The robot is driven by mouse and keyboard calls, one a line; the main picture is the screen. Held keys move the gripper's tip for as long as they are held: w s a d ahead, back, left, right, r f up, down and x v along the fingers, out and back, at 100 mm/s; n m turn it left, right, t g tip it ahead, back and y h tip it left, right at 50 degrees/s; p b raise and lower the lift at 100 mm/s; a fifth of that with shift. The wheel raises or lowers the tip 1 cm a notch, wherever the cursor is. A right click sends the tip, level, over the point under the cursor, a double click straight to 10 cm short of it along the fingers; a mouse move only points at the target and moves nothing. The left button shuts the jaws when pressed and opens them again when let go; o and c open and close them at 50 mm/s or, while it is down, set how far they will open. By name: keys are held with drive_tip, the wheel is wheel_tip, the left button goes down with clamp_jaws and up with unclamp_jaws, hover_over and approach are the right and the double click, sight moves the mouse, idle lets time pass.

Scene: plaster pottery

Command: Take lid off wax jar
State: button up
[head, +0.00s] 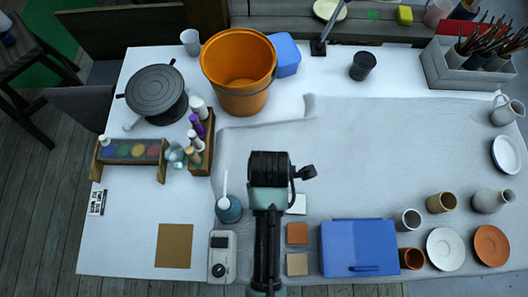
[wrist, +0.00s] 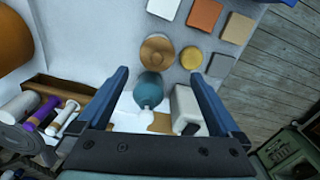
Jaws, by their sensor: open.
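A round jar with a wooden-looking brown lid (wrist: 157,48) shows from above in the wrist view, and I take it for the wax jar. The lid sits on top, and its body is mostly hidden beneath it. My gripper (wrist: 161,74) is open and empty, its two blue-grey fingers spread apart. The jar lies beyond the fingertips, between their lines, with no visible contact. In the head view my arm covers this spot, so the jar and fingertips are hidden there.
A teal bottle (wrist: 150,88) with a white tip stands close to the jar, and a small yellow disc (wrist: 190,57) lies beside it. A white device (head: 222,256), coloured tiles (head: 297,234) and a blue box (head: 358,248) are nearby. The grey cloth (head: 370,150) has free room.

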drive_tip(key=f, duration=1)
drive_tip(key=shift+w+a+f+p, duration=0.15)
drive_tip(key=shift+a+f+p, duration=0.05)
drive_tip(key=shift+f+p, duration=0.2)
drive_tip(key=c, duration=1.1)
drive_tip(key=shift+o, duration=0.2)
drive_tip(key=shift+r, duration=0.15)
